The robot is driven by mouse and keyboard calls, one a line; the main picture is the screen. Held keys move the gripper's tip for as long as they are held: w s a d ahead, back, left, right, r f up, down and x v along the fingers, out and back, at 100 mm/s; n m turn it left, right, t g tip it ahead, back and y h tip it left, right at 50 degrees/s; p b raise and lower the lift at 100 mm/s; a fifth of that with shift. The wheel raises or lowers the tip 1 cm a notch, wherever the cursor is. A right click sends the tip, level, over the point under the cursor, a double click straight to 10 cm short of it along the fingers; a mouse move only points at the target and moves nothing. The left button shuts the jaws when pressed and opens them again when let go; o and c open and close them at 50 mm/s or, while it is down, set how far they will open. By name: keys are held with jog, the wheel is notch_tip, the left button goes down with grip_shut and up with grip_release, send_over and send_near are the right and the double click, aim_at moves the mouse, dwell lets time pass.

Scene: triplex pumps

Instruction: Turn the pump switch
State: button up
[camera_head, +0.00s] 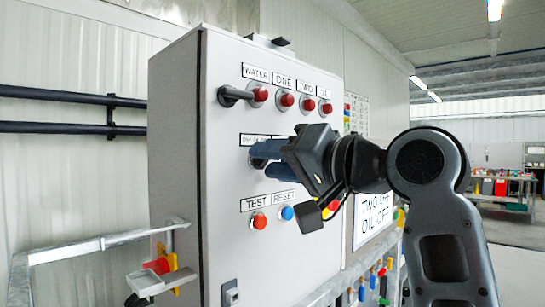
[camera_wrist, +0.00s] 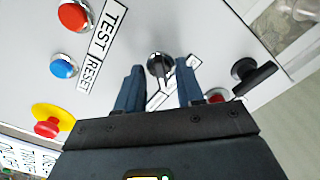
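A grey control panel (camera_head: 225,190) faces my arm. Whether the tips reach the panel face is unclear.
A second black lever switch (camera_head: 234,95) stands out beside the WATER label, above my gripper. Several red lamps line that row. Below are a red TEST button (camera_head: 258,220) and a blue RESET button (camera_head: 287,213). A yellow-and-red emergency stop (camera_wrist: 50,121) sits nearby.

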jog(key=shift+w+a, duration=0.1)
jog(key=shift+a, duration=0.1)
jog(key=shift+c, duration=0.3)
grip_shut()
jog(key=n+b, duration=0.1)
jog(key=n, duration=0.3)
jog(key=shift+d+f+b, duration=0.1)
jog(key=shift+b, duration=0.2)
jog(key=n+b, duration=0.1)
jog(key=n, duration=0.3)
jog(key=shift+n, duration=0.3)
jog(key=shift+b, duration=0.3)
